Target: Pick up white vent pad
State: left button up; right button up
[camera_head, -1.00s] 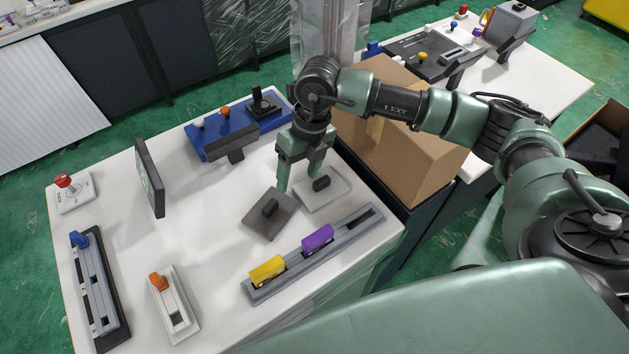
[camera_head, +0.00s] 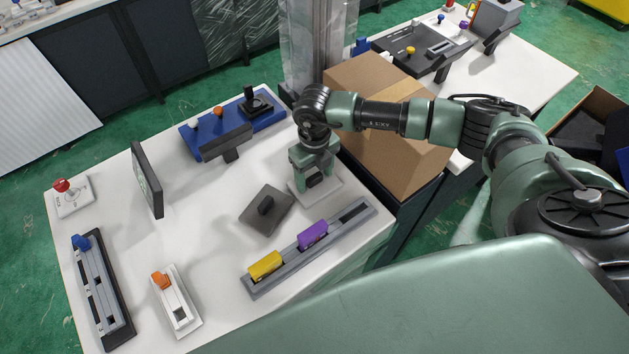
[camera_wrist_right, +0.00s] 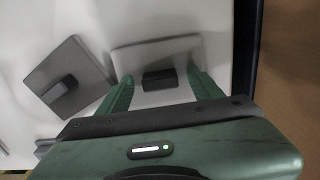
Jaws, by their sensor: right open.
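The white vent pad (camera_head: 329,189) is a flat light plate with a dark raised block, lying on the white table. In the right wrist view the pad (camera_wrist_right: 135,55) lies below my right gripper, its dark block (camera_wrist_right: 159,79) between the fingers. My right gripper (camera_head: 316,180) is open, pointing down over the pad, with a finger on each side of the block. In the right wrist view the gripper (camera_wrist_right: 160,90) shows both green fingers spread, with gaps to the block. My left gripper does not show.
A dark grey pad (camera_head: 266,210) with a similar block lies just left. A grey rail (camera_head: 290,268) with yellow and purple sliders is in front. A cardboard box (camera_head: 390,125) stands close on the right. A dark upright panel (camera_head: 148,180) stands at the left.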

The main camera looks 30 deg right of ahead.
grip_shut()
jog(key=shift+r, duration=0.1)
